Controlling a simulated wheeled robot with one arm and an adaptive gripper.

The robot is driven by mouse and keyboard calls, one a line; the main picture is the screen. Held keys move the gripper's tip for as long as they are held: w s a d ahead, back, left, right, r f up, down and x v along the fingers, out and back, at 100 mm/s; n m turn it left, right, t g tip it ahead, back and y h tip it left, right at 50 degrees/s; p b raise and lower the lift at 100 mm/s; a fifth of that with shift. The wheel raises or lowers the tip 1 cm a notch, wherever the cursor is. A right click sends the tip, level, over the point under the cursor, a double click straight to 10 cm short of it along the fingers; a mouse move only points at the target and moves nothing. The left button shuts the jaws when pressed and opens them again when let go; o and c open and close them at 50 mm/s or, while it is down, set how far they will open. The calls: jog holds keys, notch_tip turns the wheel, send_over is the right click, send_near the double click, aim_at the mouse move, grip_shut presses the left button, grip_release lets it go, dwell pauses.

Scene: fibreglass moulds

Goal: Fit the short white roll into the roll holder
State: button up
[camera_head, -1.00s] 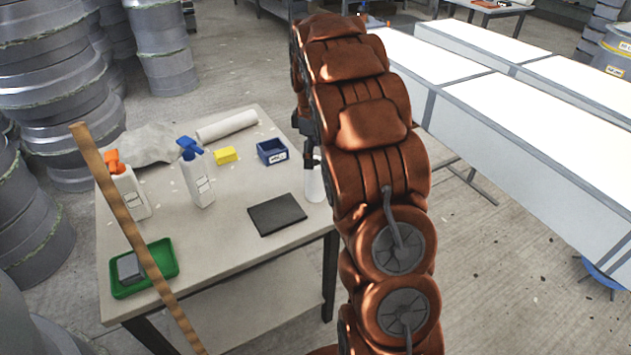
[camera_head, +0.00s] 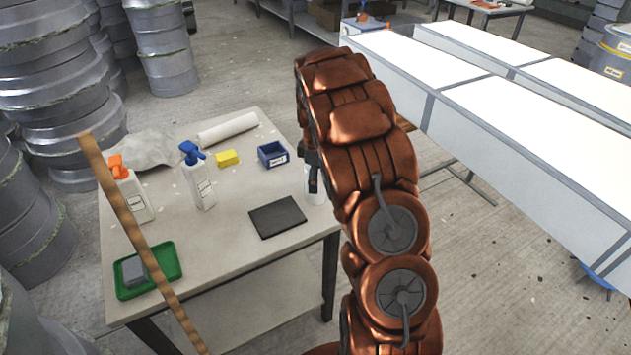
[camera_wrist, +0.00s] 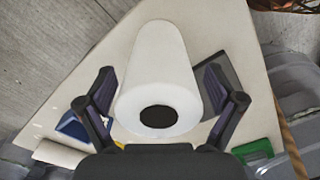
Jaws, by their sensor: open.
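The short white roll (camera_head: 316,195) stands upright near the right edge of the table, its upper part mostly hidden by my arm. In the wrist view the roll (camera_wrist: 160,65) shows from above, its dark core hole facing the camera. My gripper (camera_wrist: 160,72) is open, with one finger on each side of the roll and no clear contact. In the head view my gripper (camera_head: 312,172) is at the roll, largely hidden by the arm. I cannot make out a roll holder in either view.
On the table (camera_head: 215,240) are a longer white roll (camera_head: 228,129) lying down, a blue bin (camera_head: 272,154), a yellow block (camera_head: 228,158), a dark flat pad (camera_head: 277,217), two spray bottles, a grey cloth and a green tray (camera_head: 150,270). A long white-topped bench (camera_head: 500,110) stands at right.

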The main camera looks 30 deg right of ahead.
jog(key=c, duration=1.4)
jog(key=shift+w+r, duration=0.1)
